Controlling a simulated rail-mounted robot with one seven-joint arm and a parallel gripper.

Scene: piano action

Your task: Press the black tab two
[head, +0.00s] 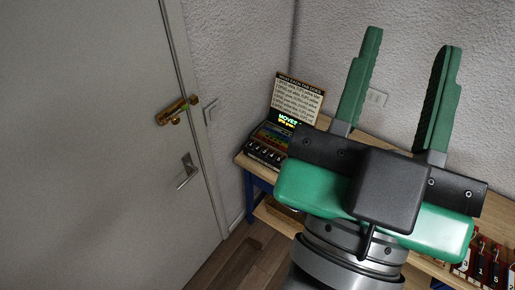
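A small keyboard-like device (268,145) stands on the wooden table in the head view, left of my gripper. It has coloured rows, a lit strip with green and yellow text, and several black tabs (263,155) with pale marks along its front. The marks are too small to tell which tab is two. My gripper (408,42) is large in the foreground at the right, its two green fingers spread apart and pointing up, with nothing between them. It is apart from the device and hides part of the table.
A printed sign (297,99) stands behind the device. The wooden table (246,161) has blue legs. Red and black numbered items (484,262) show at the lower right. A grey door (90,150) with a brass lock (176,110) and a handle (187,171) fills the left.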

